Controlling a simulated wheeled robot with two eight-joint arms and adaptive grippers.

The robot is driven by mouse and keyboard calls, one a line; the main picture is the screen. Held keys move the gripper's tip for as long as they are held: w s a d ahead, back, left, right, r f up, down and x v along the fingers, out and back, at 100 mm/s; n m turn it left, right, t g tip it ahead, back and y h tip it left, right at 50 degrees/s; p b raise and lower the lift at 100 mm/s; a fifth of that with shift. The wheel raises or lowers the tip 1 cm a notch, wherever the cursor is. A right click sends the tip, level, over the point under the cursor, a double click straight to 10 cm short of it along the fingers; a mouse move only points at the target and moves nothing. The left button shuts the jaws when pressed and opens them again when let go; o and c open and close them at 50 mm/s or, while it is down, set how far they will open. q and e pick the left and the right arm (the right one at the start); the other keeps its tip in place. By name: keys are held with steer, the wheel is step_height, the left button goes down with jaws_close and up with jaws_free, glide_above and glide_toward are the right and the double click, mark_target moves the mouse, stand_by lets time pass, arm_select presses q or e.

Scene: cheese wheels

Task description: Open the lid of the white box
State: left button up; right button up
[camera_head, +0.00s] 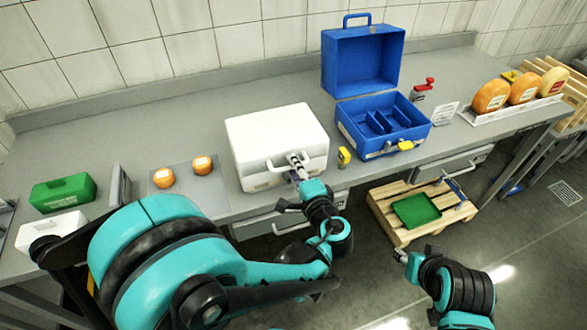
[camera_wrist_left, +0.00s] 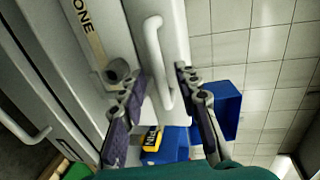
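The white box (camera_head: 275,132) stands on the grey counter with its lid down. A white handle is on its front, and this handle (camera_wrist_left: 156,55) shows large in the left wrist view. My left gripper (camera_head: 297,164) is at the front of the box. In the left wrist view its fingers (camera_wrist_left: 152,84) are spread, one on each side of the handle, with visible gaps. A grey latch-like part (camera_wrist_left: 116,72) is beside the left finger, partly hidden by it. My right gripper (camera_head: 401,256) is low at the right, away from the box; its fingers are too small to read.
An open blue box (camera_head: 361,62) stands right of the white box, with a yellow tag (camera_head: 344,157) between them. A wooden pallet (camera_head: 388,222) with a green tray (camera_head: 416,211) is on the floor.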

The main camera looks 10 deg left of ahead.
arm_select(q)
steer(key=shift+w+a+f, duration=0.1)
steer(key=shift+w+a, duration=0.25)
steer(key=shift+w, duration=0.15)
steer(key=shift+c, duration=0.2)
jaws_close()
